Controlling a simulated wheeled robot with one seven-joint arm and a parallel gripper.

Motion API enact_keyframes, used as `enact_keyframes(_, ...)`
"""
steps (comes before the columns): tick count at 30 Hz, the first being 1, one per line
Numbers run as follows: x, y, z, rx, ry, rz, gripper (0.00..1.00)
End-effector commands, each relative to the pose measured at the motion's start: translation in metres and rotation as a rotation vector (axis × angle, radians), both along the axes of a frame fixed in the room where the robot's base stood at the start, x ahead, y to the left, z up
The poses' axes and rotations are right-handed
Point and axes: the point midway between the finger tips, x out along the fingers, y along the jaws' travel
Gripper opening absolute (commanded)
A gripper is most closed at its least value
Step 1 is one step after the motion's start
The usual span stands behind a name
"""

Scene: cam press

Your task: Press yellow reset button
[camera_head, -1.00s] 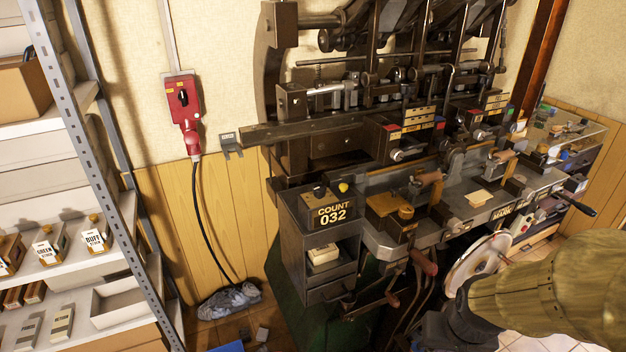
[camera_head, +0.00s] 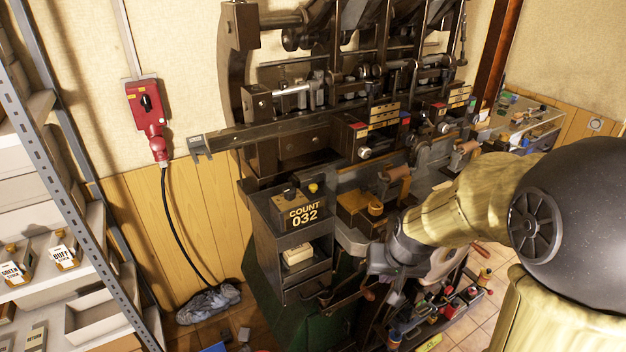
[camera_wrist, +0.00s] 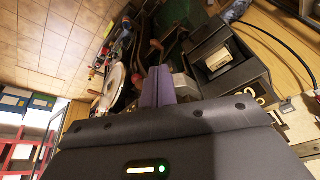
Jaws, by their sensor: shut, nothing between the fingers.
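The yellow reset button (camera_head: 313,188) is a small round knob on top of the grey counter box (camera_head: 262,215), above the "COUNT 032" display (camera_head: 304,214). My gripper (camera_head: 373,284) is to the right of the counter box and lower than the button, apart from it. In the wrist view its two fingers (camera_wrist: 157,88) are together and hold nothing. The counter box also shows at the right of the wrist view (camera_wrist: 240,85), with part of its yellow digits. I cannot make out the button for sure there.
The press's work ledge and wooden block (camera_head: 357,207) stand just right of the counter. A red switch box (camera_head: 147,103) with a black cable hangs on the wall. A metal shelf (camera_head: 60,165) stands at the left. A tray of tools (camera_head: 440,315) is low at the right.

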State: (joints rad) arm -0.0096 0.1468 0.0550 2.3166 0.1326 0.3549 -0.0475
Motion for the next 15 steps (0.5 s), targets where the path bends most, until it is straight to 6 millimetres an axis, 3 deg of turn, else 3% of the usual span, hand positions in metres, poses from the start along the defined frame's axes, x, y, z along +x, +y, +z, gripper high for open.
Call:
enact_keyframes(1, 0.025, 0.011, 0.019, 0.024, -0.021, 0.003, 0.00)
enact_keyframes(3, 0.058, 0.028, 0.034, 0.063, -0.052, 0.004, 0.00)
enact_keyframes(15, 0.228, 0.136, 0.124, 0.355, -0.223, -0.003, 0.00)
